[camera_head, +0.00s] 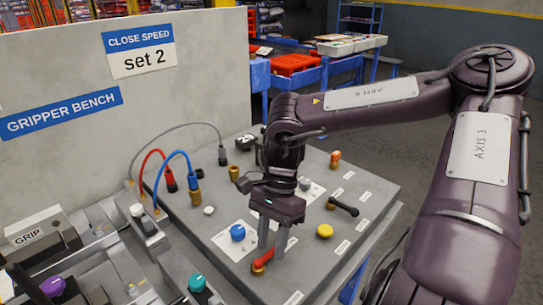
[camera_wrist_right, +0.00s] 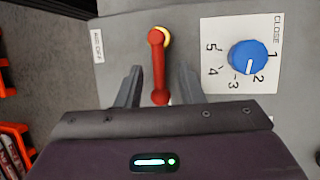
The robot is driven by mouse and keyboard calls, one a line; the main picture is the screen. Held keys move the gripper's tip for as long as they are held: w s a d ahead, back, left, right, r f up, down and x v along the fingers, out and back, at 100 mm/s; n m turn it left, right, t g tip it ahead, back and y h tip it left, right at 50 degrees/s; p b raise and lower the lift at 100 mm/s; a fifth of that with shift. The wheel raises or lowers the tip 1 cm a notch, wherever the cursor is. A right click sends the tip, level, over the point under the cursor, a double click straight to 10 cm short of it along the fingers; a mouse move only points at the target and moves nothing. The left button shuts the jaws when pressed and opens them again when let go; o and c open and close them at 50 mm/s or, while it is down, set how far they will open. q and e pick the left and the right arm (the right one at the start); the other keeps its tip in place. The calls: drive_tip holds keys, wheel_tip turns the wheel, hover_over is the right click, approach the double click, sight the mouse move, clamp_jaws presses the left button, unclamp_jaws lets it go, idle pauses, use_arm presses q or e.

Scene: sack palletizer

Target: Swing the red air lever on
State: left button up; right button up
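The red lever (camera_head: 264,260) sits near the front edge of the grey bench top. In the right wrist view the red lever (camera_wrist_right: 158,70) runs from a yellow pivot at the top down toward my gripper. My right gripper (camera_head: 271,254) points down at the lever. In the right wrist view the two fingers of my right gripper (camera_wrist_right: 159,88) are apart, one on each side of the lever, with gaps on both sides. The lever's lower end lies between them. My left gripper is not in view.
A blue dial (camera_wrist_right: 248,57) on a numbered white plate is right of the lever in the wrist view. On the bench, a yellow button (camera_head: 325,231) and a black lever (camera_head: 343,206) stand to the right. A tall panel (camera_head: 120,110) reads "set 2". Hoses (camera_head: 172,165) arch at the left.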

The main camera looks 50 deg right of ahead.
drive_tip(key=shift+r, duration=0.1)
drive_tip(key=v, duration=0.7)
drive_tip(key=shift+r, duration=0.3)
drive_tip(key=shift+d, duration=0.15)
